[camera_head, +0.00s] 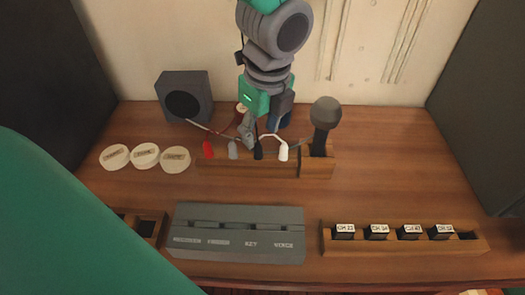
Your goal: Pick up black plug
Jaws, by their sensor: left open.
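The black plug (258,149) stands upright in the wooden plug rack (225,163), between a grey plug (233,150) and a white plug (283,151). A red plug (208,149) is at the rack's left end. My left gripper (260,135) reaches down from the top, over and just behind the black plug. It is open, with its fingers close to the plug's top; I cannot tell if they touch it. The gripper hides part of the cables behind the rack. My right gripper is not in view.
A microphone (324,125) stands right of the rack. A grey speaker (185,97) and several round white discs (145,155) are at left. In front lie a grey labelled socket panel (238,233) and a wooden holder (404,240) with black labelled blocks. The desk's right side is clear.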

